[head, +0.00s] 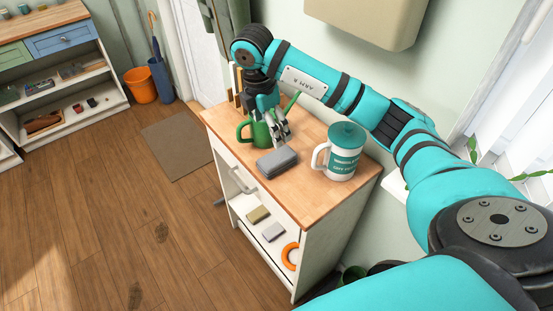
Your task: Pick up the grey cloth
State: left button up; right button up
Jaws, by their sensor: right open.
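A dark grey, folded-looking block (277,162) lies on the wooden top of a white cabinet (290,194), near its front edge. A smaller light grey flat piece (272,231) lies on the open shelf below. I cannot tell for sure which of the two is the grey cloth. My right gripper (281,134) is open and points down above the cabinet top, just behind the dark grey block and apart from it. It partly hides a green mug or can (258,134). My left gripper is not in view.
A white and teal lidded mug (344,152) stands right of the dark grey block. The shelf also holds a beige block (258,214) and an orange ring (290,256). A beige box (365,20) hangs on the wall above my arm.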

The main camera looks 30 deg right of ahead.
jog(key=p, duration=0.1)
send_over(277, 157)
jog(key=w+a, duration=0.1)
notch_tip(277, 157, down, 7)
jog(key=shift+f, duration=0.1)
jog(key=shift+s+f, duration=0.2)
jog(key=shift+f, duration=0.25)
jog(key=shift+s+d+f+p, duration=0.1)
jog(key=shift+f+p, duration=0.15)
jog(key=shift+p, duration=0.25)
jog(key=f, duration=0.2)
jog(key=d+f+p, duration=0.1)
jog(key=shift+s+f, duration=0.15)
jog(key=shift+f, duration=0.65)
jog(key=c, duration=1.3)
jog(key=shift+o, duration=0.2)
